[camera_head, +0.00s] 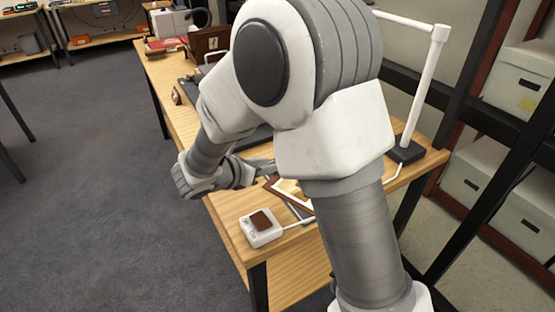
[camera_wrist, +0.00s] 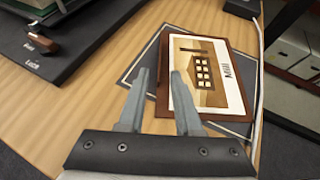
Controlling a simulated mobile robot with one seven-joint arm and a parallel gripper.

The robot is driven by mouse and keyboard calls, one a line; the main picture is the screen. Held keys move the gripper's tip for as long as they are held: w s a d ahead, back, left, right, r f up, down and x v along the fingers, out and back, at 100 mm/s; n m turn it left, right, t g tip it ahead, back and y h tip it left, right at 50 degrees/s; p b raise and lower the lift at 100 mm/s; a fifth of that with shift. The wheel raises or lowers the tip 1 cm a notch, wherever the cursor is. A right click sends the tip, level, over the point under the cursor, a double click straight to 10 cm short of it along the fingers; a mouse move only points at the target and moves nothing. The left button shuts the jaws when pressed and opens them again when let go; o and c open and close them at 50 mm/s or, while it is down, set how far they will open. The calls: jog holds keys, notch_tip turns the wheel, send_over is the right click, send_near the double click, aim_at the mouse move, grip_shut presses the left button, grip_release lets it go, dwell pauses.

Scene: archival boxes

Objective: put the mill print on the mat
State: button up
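The mill print (camera_wrist: 213,75) is a brown-framed picture of a building with the word "Mill". In the wrist view it lies tilted over a dark grey mat (camera_wrist: 151,60) with a pale edge line, covering much of it. The print sits askew to the mat, and its far end seems to reach past the mat's edge. My gripper (camera_wrist: 160,74) is open and empty, with its right finger in front of the print's left edge. I cannot tell whether they touch. In the head view the print (camera_head: 287,190) is mostly hidden by my arm, near my gripper (camera_head: 268,165).
In the wrist view, a dark board (camera_wrist: 75,45) with a brown handle is at left. In the head view, a white device (camera_head: 262,232) with a brown block stands on the table's near corner. A white lamp post (camera_head: 424,90) rises at right. Bare wood lies left of the mat.

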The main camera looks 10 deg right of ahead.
jog(key=p+v, duration=0.1)
jog(key=v, duration=0.4)
jog(key=shift+s+a+r, duration=0.1)
jog(key=shift+s+a, duration=0.05)
jog(key=s+d+r+m+g+y, duration=0.1)
jog(key=s+d+r+m+g, duration=0.5)
jog(key=s+d+m, duration=0.6)
jog(key=s+r+m+t+y, duration=0.3)
jog(key=s+r+m+y, duration=0.2)
jog(key=s+m, duration=0.5)
jog(key=m+y, duration=0.2)
jog(key=m, duration=0.3)
jog(key=shift+y, duration=0.3)
jog(key=shift+s+d+r, duration=0.1)
jog(key=shift+r, duration=0.15)
notch_tip(320, 180, up, 16)
jog(key=p, duration=1.6)
